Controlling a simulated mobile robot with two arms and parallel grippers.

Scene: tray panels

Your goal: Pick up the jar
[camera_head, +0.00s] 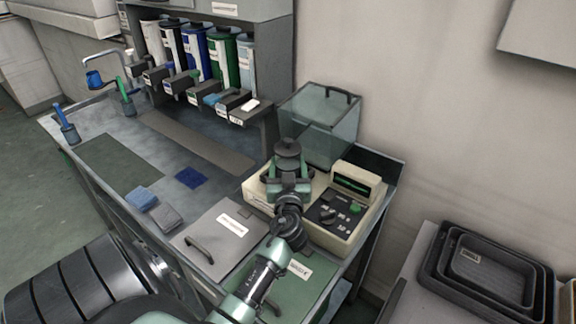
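A dark grey jar (287,149) with a rounded lid stands over the left part of a cream weighing device (343,226). My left gripper (288,182) is at the jar, with its green-tipped fingers on either side of the jar's lower body. The gripper and wrist hide the jar's base, so I cannot tell whether it rests on the device. I cannot tell whether the fingers press on the jar or stand just apart from it. My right gripper is not in view.
A clear glass box (320,125) stands right behind the jar. A dispenser rack (215,55) with several coloured canisters is at the back left. A handled lid panel (222,236) and cloths (190,178) lie on the bench. Stacked dark trays (488,268) are at right.

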